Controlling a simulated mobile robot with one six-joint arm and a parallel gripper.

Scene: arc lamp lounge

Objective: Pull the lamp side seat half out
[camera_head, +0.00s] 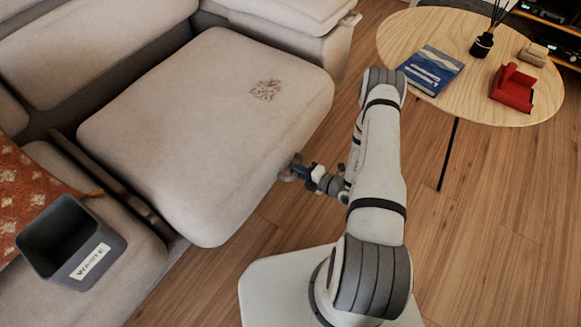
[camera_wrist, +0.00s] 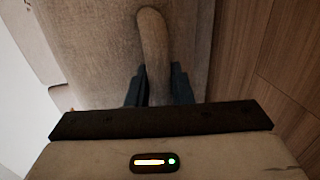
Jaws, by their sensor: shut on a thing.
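The beige sofa seat (camera_head: 190,130) is a thick rounded cushion in the middle of the head view, with a dark scribble-like mark on top. It juts forward past the neighbouring seat, over the floor. My gripper (camera_head: 293,172) is at its front face. In the wrist view, my gripper (camera_wrist: 158,88) is shut on a beige pull loop (camera_wrist: 153,40) that stands out from the seat's front (camera_wrist: 95,50). The dark fingers lie on either side of the loop. The head view does not show the loop clearly.
A grey waste bin (camera_head: 72,245) stands on the neighbouring seat, beside an orange patterned cloth (camera_head: 28,195). A round wooden table (camera_head: 450,45) at the upper right holds a blue book (camera_head: 431,70), a red miniature armchair (camera_head: 513,88) and a dark diffuser (camera_head: 482,44). Wooden floor (camera_head: 480,220) is clear at right.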

